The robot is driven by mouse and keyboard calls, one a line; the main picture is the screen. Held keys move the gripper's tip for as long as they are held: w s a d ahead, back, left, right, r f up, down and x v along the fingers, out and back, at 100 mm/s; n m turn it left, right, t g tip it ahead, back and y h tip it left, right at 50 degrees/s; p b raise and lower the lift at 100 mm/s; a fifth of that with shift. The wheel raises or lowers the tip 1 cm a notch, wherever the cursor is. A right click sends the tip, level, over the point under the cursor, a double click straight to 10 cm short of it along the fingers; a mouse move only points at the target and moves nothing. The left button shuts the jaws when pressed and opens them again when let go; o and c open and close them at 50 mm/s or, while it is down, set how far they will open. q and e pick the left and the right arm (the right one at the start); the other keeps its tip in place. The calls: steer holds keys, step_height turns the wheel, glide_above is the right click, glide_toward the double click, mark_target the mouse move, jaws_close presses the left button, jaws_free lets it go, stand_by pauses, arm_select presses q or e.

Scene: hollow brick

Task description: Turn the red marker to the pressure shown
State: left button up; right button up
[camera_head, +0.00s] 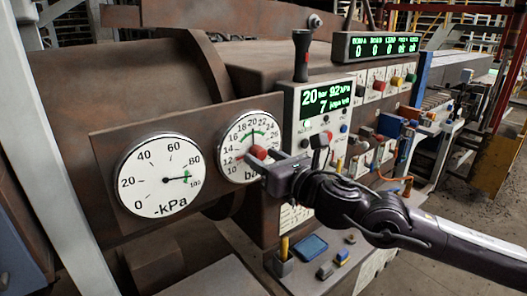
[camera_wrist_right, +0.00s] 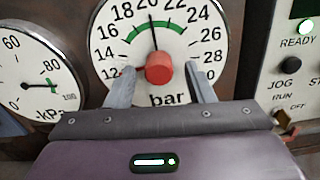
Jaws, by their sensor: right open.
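The bar gauge (camera_head: 236,132) is a round white dial with a green arc at the top. A red knob (camera_wrist_right: 159,68) sits at its centre in the right wrist view. A thin red pointer (camera_wrist_right: 139,71) runs from the knob towards the 12. The black needle (camera_wrist_right: 153,36) points near 20. My right gripper (camera_wrist_right: 161,76) is open, with one finger on each side of the knob and gaps between. In the head view my right gripper (camera_head: 268,163) is in front of the dial's lower right. The display (camera_head: 325,99) reads 20 bar and 92 kPa. My left gripper is out of view.
The kPa gauge (camera_head: 160,175) is on the same brown panel, to the left. The control box (camera_head: 297,110) with lamps and switches stands close on the right. A black-handled lever (camera_head: 302,55) rises above it. Small items lie on the ledge below.

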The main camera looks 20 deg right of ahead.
steer(key=shift+w, duration=0.15)
steer(key=shift+c, duration=0.7)
steer(key=shift+a, duration=0.1)
steer(key=c, duration=0.9)
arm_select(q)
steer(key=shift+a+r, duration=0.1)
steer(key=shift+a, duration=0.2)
arm_select(e)
steer(key=shift+o, duration=0.2)
